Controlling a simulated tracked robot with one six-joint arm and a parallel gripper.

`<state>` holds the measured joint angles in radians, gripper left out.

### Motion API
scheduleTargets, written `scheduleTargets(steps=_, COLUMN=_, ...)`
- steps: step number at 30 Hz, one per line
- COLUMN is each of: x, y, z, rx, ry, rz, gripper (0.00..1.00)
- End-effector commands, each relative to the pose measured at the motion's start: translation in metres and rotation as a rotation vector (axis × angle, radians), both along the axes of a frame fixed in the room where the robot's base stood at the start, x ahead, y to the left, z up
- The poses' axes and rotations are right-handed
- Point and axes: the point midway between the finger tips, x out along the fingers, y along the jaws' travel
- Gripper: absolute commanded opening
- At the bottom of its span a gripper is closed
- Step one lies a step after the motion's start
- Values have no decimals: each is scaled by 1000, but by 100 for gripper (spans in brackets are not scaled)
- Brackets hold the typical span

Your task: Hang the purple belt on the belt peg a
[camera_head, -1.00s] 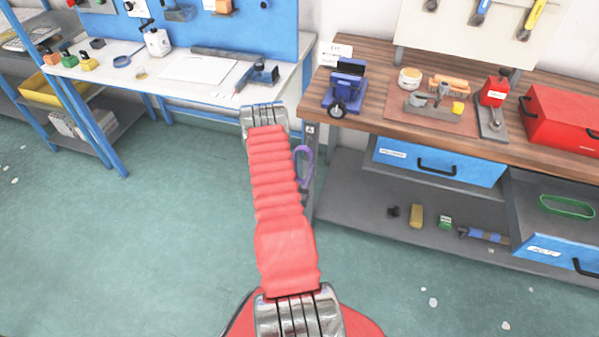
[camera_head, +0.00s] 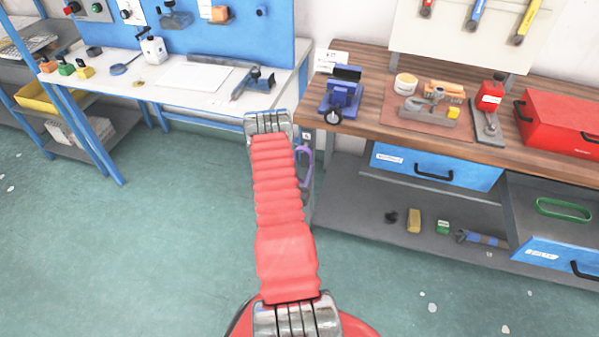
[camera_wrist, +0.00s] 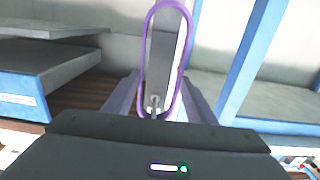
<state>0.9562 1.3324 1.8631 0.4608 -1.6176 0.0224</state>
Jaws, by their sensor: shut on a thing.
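The purple belt is a thin closed loop. In the head view the belt (camera_head: 310,161) shows beside the grey end post of the wooden bench, partly hidden by my red arm. In the wrist view, which looks upside down, the belt (camera_wrist: 143,60) stretches away from my gripper (camera_wrist: 158,100), whose jaws are shut on its near end. A small metal peg (camera_wrist: 154,103) shows inside that end of the loop, against the grey post (camera_wrist: 160,65). I cannot tell whether the belt rests on the peg. The jaws are hidden in the head view.
The wooden bench (camera_head: 385,135) carries a blue clamp device (camera_head: 341,97), tools and a red box (camera_head: 560,122). A lower drawer is open with a green loop (camera_head: 563,209). A white table (camera_head: 150,95) stands left. The green floor in front is clear.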

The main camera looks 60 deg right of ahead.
Motion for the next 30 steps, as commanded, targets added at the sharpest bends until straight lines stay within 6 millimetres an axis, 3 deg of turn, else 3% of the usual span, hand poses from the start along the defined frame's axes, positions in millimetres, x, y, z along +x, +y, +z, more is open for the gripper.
scheduleTargets(steps=15, x=2, y=-16, z=-6, rx=0, ry=0, rz=0, gripper=28)
scheduleTargets(steps=30, x=2, y=-18, z=-9, rx=1, ry=0, rz=0, gripper=28)
